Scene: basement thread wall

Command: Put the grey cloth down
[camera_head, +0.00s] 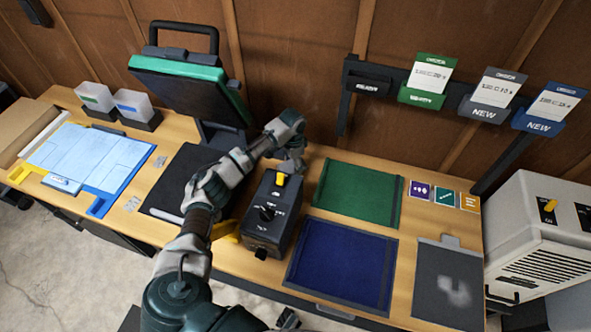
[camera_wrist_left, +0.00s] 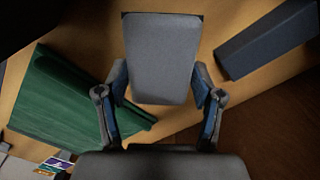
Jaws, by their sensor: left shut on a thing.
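My left gripper (camera_head: 290,150) reaches over the back of the bench, behind the black control box. In the left wrist view the gripper (camera_wrist_left: 160,105) is shut on a flat grey piece, which I take to be the grey cloth (camera_wrist_left: 160,58). The cloth sits between the two fingers, above the wooden bench top. In the head view the cloth is mostly hidden by the gripper and cannot be made out clearly. My right gripper is not clearly in view.
The black control box (camera_head: 271,212) with a yellow switch stands close to my left arm. Green mat (camera_head: 358,192), blue mat (camera_head: 340,263) and smudged grey board (camera_head: 450,283) lie to the right. A green-topped screen (camera_head: 185,85) stands behind left. A cream machine (camera_head: 540,235) stands far right.

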